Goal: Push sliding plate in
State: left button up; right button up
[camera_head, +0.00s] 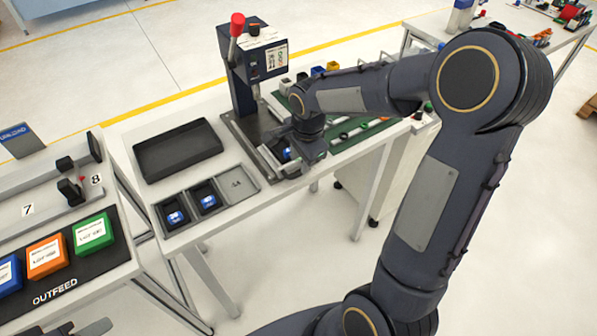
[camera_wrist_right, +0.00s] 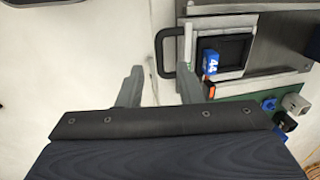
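The sliding plate (camera_wrist_right: 200,33) lies at the foot of the press (camera_head: 252,65), with a dark nest (camera_wrist_right: 236,52) and a blue part marked 44 (camera_wrist_right: 210,62). Its black U-shaped handle (camera_wrist_right: 158,52) sticks out to the left in the wrist view. My right gripper (camera_wrist_right: 160,75) is open and empty, its fingertips just below the handle in that picture. The handle bar lines up with the gap between the fingers; I see no clear contact. In the head view my right wrist hides part of the plate. A grey shape at the bottom left may be my left gripper (camera_head: 90,328); its state is unclear.
An empty black tray (camera_head: 178,150) and a grey tray with two blue parts (camera_head: 192,205) stand left of the press. A green mat (camera_head: 350,135) lies to its right. The outfeed table (camera_head: 75,275) holds coloured boxes. Floor in front is clear.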

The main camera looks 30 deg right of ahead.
aim_at(298, 174)
jog(key=f, duration=0.5)
jog(key=shift+w+a, duration=0.1)
jog(key=shift+w, duration=0.3)
grip_shut()
